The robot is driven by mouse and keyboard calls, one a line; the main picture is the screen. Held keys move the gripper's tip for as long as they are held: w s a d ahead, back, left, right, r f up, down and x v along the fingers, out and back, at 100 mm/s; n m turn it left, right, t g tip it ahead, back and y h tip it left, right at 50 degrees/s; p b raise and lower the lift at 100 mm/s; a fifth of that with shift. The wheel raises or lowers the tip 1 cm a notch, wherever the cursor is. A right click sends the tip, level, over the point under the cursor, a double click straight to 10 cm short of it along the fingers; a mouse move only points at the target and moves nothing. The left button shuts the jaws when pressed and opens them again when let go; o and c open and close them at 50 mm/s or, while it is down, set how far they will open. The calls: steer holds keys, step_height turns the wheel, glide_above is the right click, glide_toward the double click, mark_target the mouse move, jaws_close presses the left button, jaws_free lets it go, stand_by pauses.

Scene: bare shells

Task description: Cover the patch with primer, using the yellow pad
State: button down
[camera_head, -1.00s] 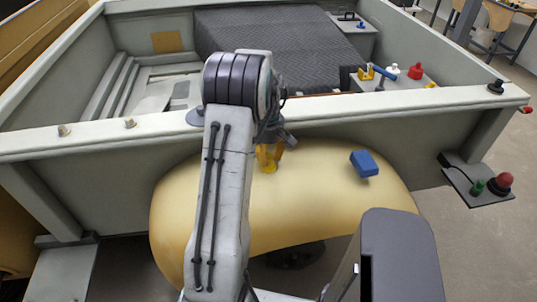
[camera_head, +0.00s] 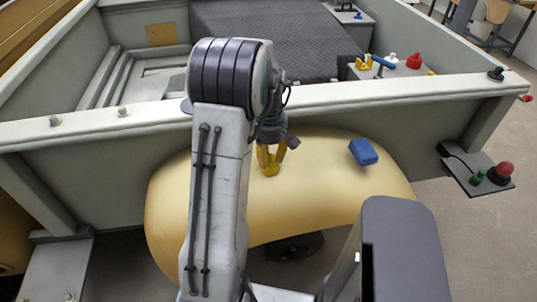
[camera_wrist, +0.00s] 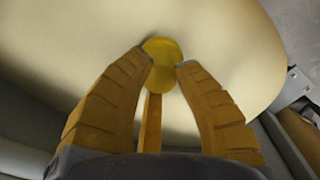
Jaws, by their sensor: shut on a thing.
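My gripper (camera_head: 270,158) has orange fingers and is shut on the yellow pad (camera_wrist: 162,50), a round disc just beyond the fingertips in the wrist view. The pad also shows small under the fingers in the head view (camera_head: 271,170). It is over the cream-yellow fender (camera_head: 325,205) and looks close to its surface; I cannot tell whether it touches. No patch with a clear outline or any primer mark stands out on the fender; my arm hides part of its left side.
A blue block (camera_head: 363,152) sits on the fender right of my gripper. Behind is the grey-green side wall (camera_head: 340,98) of a truck bed. A ledge with a red knob (camera_head: 504,169) juts out at the right. Red, white and yellow items (camera_head: 413,61) stand farther back.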

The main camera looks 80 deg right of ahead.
steer(key=shift+s+a+f+b, duration=0.1)
steer(key=shift+s+a+b, duration=0.15)
steer(key=shift+a, duration=0.35)
steer(key=shift+s+a+b, duration=0.2)
steer(key=shift+a+b, duration=0.05)
steer(key=shift+a, duration=0.35)
steer(key=shift+w, duration=0.1)
steer(key=shift+w+a, duration=0.2)
steer(key=shift+w, duration=0.3)
steer(key=shift+w+a, duration=0.2)
steer(key=shift+w, duration=0.3)
steer(key=shift+w+d+p, duration=0.25)
steer(key=shift+w+d, duration=0.1)
steer(key=shift+d, duration=0.45)
steer(key=shift+w+d+p, duration=0.25)
steer(key=shift+w+d, duration=0.05)
steer(key=shift+d, duration=0.45)
steer(key=shift+w+d+r+p, duration=0.1)
steer(key=shift+w+d+p, duration=0.4)
steer(key=shift+d, duration=0.4)
steer(key=shift+w+d+r+p, duration=0.1)
steer(key=shift+w+d+p, duration=0.15)
steer(key=shift+d+p, duration=0.6)
steer(key=shift+w+d+r+p, duration=0.1)
steer(key=shift+w+d+p, duration=0.35)
steer(key=shift+d, duration=0.55)
steer(key=shift+d, duration=0.1)
